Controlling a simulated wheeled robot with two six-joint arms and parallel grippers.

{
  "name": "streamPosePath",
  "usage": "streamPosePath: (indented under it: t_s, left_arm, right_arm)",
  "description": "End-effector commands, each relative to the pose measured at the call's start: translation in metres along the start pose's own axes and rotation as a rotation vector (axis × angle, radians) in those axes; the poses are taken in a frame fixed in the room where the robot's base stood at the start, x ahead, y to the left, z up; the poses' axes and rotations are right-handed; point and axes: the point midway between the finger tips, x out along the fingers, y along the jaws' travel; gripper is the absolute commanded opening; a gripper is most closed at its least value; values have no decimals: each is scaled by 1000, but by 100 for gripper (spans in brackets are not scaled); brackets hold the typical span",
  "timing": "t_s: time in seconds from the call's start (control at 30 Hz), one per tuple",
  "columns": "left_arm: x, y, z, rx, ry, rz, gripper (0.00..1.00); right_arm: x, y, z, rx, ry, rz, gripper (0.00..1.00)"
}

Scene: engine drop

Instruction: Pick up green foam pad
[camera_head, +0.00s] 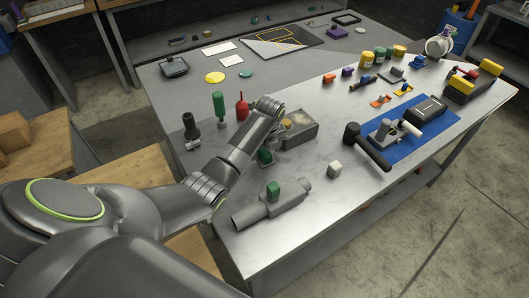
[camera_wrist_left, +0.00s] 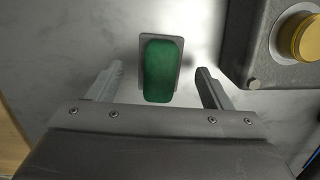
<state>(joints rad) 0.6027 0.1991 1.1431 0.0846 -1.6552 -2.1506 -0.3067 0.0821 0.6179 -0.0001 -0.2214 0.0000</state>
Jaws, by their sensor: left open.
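A green foam pad (camera_wrist_left: 161,70) lies on a small grey backing on the metal table. It also shows in the head view as a small green piece (camera_head: 265,155), close beside my left forearm. My left gripper (camera_wrist_left: 159,74) is open, with one finger on each side of the pad's lower part. Neither finger visibly touches it, and the gap to the pad's height is hard to judge. In the head view my own arm largely hides the left gripper's fingers. My right gripper is in neither view.
A grey box with a yellow cap (camera_wrist_left: 305,37) stands close right of the gripper. A grey canister with a green block (camera_head: 273,189) lies nearer. Green (camera_head: 219,105) and red (camera_head: 242,107) bottles stand behind the arm. A blue mat (camera_head: 402,152) holds tools at right.

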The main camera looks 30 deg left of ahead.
Motion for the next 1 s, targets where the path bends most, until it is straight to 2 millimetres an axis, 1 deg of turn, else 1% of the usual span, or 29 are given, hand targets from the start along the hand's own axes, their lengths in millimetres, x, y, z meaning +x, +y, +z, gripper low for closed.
streamPosePath:
  t_s: [0.1,0.2,0.43,0.47,0.8,1.0]
  left_arm:
    - [12,0,0,0,0,1,73]
    - [17,0,0,0,-1,0,73]
    - [18,0,0,0,-1,-1,73]
    - [18,0,0,0,-1,-1,70]
    - [18,0,0,0,-1,-1,26]
    - [17,0,0,0,-2,-1,24]
  right_arm:
    - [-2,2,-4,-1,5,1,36]
    - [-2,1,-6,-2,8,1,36]
    - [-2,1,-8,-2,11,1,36]
    - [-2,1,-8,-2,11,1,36]
    - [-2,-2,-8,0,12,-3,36]
    - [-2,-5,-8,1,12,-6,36]
